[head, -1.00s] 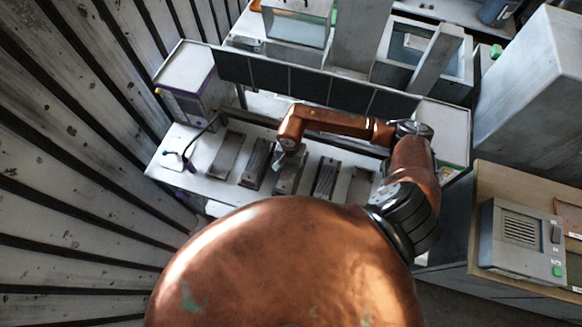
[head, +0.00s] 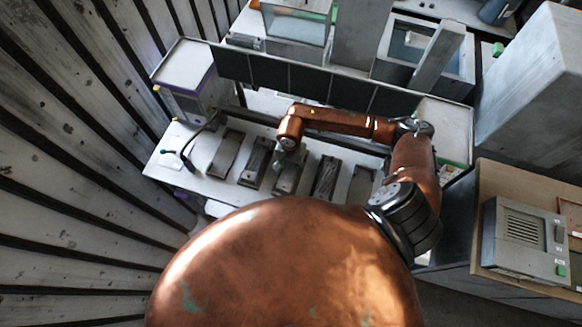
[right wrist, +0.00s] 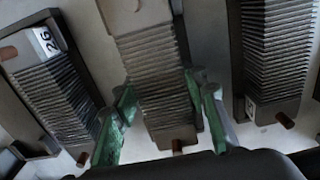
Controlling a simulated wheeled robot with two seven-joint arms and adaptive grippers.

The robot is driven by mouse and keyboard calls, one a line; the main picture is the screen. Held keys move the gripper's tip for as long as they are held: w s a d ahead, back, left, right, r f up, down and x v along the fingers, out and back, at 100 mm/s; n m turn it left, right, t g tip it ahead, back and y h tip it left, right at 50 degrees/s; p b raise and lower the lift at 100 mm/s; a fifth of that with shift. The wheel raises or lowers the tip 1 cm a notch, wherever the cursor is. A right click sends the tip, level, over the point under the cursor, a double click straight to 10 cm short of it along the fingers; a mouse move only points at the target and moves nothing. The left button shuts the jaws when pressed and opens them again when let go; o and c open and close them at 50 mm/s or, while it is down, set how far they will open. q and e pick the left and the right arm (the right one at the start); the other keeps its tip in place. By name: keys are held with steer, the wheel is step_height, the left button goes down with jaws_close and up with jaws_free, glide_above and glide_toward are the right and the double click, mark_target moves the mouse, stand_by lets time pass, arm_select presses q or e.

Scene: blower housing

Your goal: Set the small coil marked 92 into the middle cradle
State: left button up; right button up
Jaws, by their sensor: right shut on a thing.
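In the right wrist view my right gripper (right wrist: 166,103) has its green fingers on either side of a finned dark block (right wrist: 158,75), shut on it. No mark shows on this block. A finned block on the left (right wrist: 62,90) bears a white label (right wrist: 45,42) that reads 26 or, turned over, 92. A finned block on the right (right wrist: 275,55) has a pale label. In the head view the right gripper (head: 288,150) is over the middle piece (head: 288,180) of a row on the bench and hides its far end. My left gripper is out of view.
Other row pieces stand close by: plain plates at the left end (head: 225,154) and right end (head: 361,185), dark finned ones between. A grey box (head: 186,80) and black cable are at the bench's left. A grey control box (head: 523,240) stands on a side table.

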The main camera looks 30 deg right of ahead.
steer(key=shift+f, duration=0.2)
steer(key=o, duration=1.6)
steer(key=shift+o, duration=0.2)
steer(key=shift+r+p, duration=1.15)
steer(key=shift+r, duration=2.35)
